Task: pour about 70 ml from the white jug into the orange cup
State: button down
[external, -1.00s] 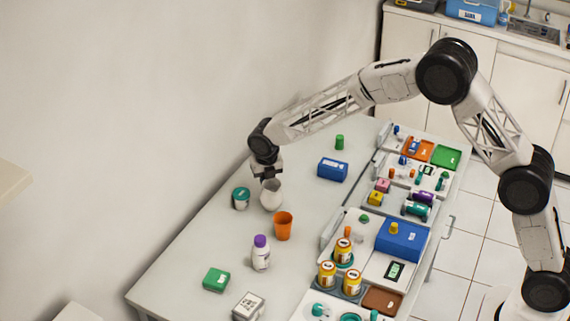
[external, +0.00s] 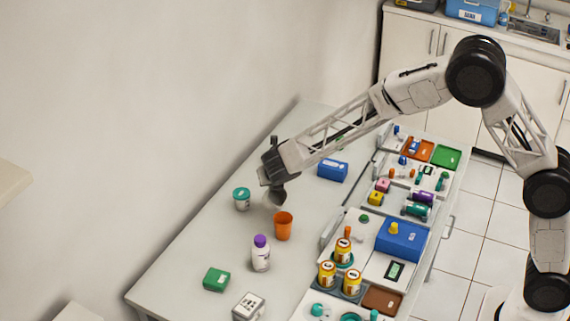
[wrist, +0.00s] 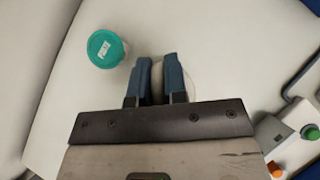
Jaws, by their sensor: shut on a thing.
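The orange cup (external: 283,228) stands upright on the table in the external view; I cannot make it out in the wrist view. My gripper (external: 279,196) is just behind the cup, up and slightly left of it in the picture. In the wrist view my gripper (wrist: 157,82) has its two blue fingers shut on the white jug (wrist: 157,88), which shows as a pale strip between them. In the external view my wrist hides most of the jug. I cannot tell how far it is tilted, nor the liquid level in the jug or cup.
A teal-lidded jar (external: 241,199) stands left of my gripper. A purple-capped white bottle (external: 261,255) is in front of the cup. A blue box (external: 332,170) lies to the right, behind. Trays with small items (external: 415,165) line the right side.

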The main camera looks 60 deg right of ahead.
jog(key=shift+s+a+r+t+h, duration=0.3)
jog(key=shift+r+t+h, duration=0.1)
jog(key=shift+r, duration=0.15)
jog(key=shift+s+a+r+t+h, duration=0.15)
jog(key=shift+r+t+h, duration=0.2)
jog(key=shift+r+h, duration=0.05)
jog(key=shift+s+a+r+t+h, duration=0.15)
jog(key=shift+r+t+h, duration=0.2)
jog(key=shift+h, duration=0.05)
dwell(0.5)
jog(key=shift+s+a+r+t+h, duration=0.4)
jog(key=shift+r+t+h, duration=0.2)
jog(key=shift+s+a+r+t+h, duration=0.4)
jog(key=shift+r+t+h, duration=0.15)
jog(key=shift+t+h, duration=0.05)
dwell(2.5)
jog(key=shift+w+d+f, duration=0.2)
jog(key=shift+w+d, duration=0.05)
jog(key=shift+d, duration=0.05)
jog(key=shift+w+d+f+g+y, duration=0.35)
jog(key=shift+f+g+y, duration=0.15)
jog(key=shift+g+y, duration=0.15)
jog(key=shift+w+d+f+g+y, duration=0.2)
jog(key=shift+w+f+g+y, duration=0.1)
jog(key=shift+f+g+y, duration=0.25)
jog(key=shift+f+y, duration=0.1)
jog(key=shift+y, duration=0.2)
jog(key=shift+w+d+f+g, duration=0.1)
jog(key=shift+d+f+g, duration=0.1)
jog(key=shift+g, duration=0.1)
